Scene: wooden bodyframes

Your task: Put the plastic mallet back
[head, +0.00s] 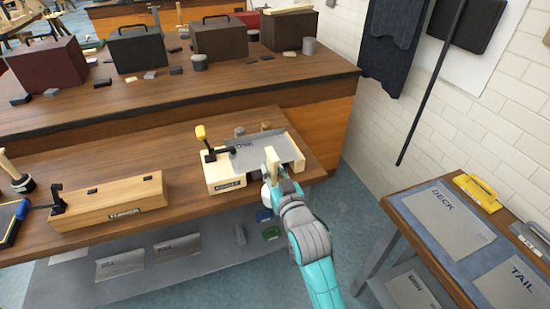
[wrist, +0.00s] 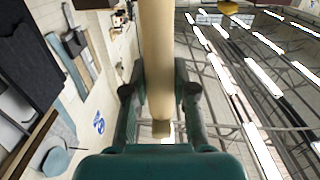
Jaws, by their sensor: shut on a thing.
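My gripper (head: 272,178) is shut on a pale wooden handle (head: 271,158), which I take to be the plastic mallet's. It stands roughly upright at the front of a wooden jig (head: 226,178). A small white rounded part (head: 266,196) shows below beside my gripper; I cannot tell if it is the mallet's head. In the wrist view the pale handle (wrist: 157,60) runs between both fingers. Another tool with a pale handle and a dark head (head: 22,184) stands at the bench's left edge.
The jig holds a grey sheet (head: 262,150) and a yellow-tipped clamp (head: 202,134). A long wooden block (head: 110,203) lies to its left. Boxes stand on the back bench (head: 320,77). A side table at right has a DECK sheet (head: 447,219) and a yellow tool (head: 478,193).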

